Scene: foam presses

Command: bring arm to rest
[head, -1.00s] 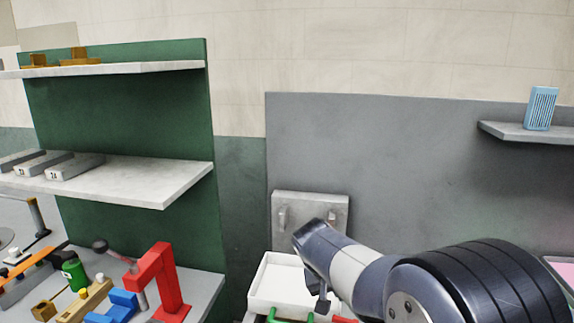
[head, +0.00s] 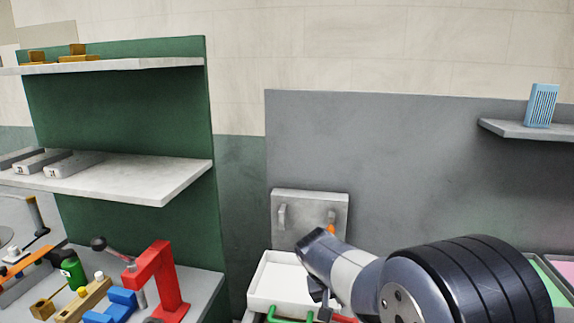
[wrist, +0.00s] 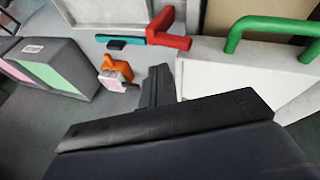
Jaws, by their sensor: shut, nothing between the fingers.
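My gripper (head: 322,300) hangs at the end of my bent arm in the head view, in front of the white tray. It is partly hidden by my own wrist links. In the wrist view my gripper (wrist: 158,85) shows as dark fingers, closed together with nothing between them. No object is in its hold.
A white tray (head: 268,280) with green and red handles lies close to my gripper. Behind it is a grey plate with hooks (head: 290,203); an orange item (wrist: 115,70) is near my fingers. A red press (head: 160,275) stands left. Pink and green bins (wrist: 50,65) lie right.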

